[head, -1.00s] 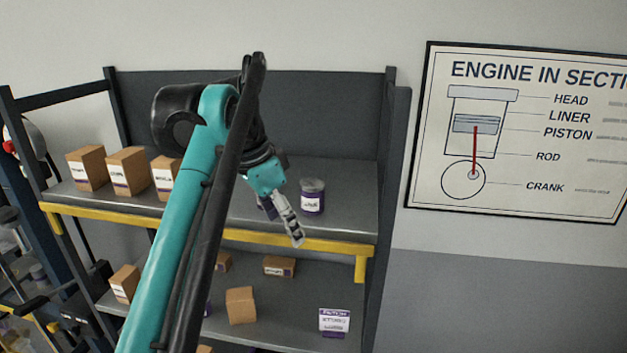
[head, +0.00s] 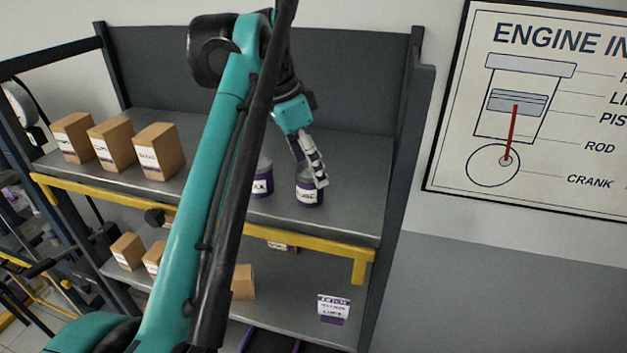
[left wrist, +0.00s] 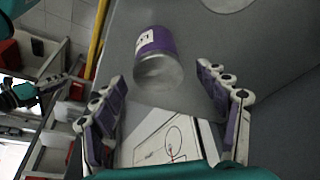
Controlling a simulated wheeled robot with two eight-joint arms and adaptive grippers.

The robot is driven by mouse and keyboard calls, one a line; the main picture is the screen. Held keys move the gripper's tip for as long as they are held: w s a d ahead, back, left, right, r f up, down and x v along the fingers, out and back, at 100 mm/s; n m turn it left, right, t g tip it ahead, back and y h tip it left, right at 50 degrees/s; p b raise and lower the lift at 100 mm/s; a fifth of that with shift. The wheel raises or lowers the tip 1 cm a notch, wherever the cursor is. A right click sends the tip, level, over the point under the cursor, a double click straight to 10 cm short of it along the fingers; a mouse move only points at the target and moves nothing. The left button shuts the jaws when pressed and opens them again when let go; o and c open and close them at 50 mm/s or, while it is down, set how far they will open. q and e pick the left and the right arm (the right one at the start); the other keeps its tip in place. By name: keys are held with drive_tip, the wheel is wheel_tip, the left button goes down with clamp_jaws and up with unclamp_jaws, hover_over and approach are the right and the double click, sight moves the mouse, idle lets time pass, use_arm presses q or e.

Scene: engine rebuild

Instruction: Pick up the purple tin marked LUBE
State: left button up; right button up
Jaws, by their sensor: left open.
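The purple LUBE tin (head: 308,197) stands upright on the upper shelf, with a white label facing front and its top partly hidden by my gripper. In the left wrist view the tin (left wrist: 160,62) shows a purple band, a white label and a grey end, just beyond the fingertips and between their lines. My left gripper (head: 314,163) is open and empty, its fingers angled down over the tin. In the wrist view its two fingers (left wrist: 161,80) are spread apart; I cannot tell whether either touches the tin. My right gripper is out of view.
A second purple tin (head: 262,182) with a label ending in X stands close left, partly behind my arm. Several cardboard boxes (head: 159,152) stand farther left. A yellow rail (head: 325,245) edges the shelf. A dark upright (head: 405,150) closes its right side.

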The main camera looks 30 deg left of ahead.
use_arm(q)
drive_tip(key=shift+s+d+f, duration=0.1)
drive_tip(key=shift+s+f, duration=0.05)
drive_tip(key=shift+f, duration=0.3)
drive_tip(key=x, duration=0.5)
drive_tip(key=shift+r+p, duration=0.1)
drive_tip(key=shift+p, duration=0.2)
drive_tip(key=shift+r, duration=0.1)
drive_tip(key=c, duration=1.5)
drive_tip(key=shift+c, duration=0.3)
drive_tip(key=shift+r, duration=0.1)
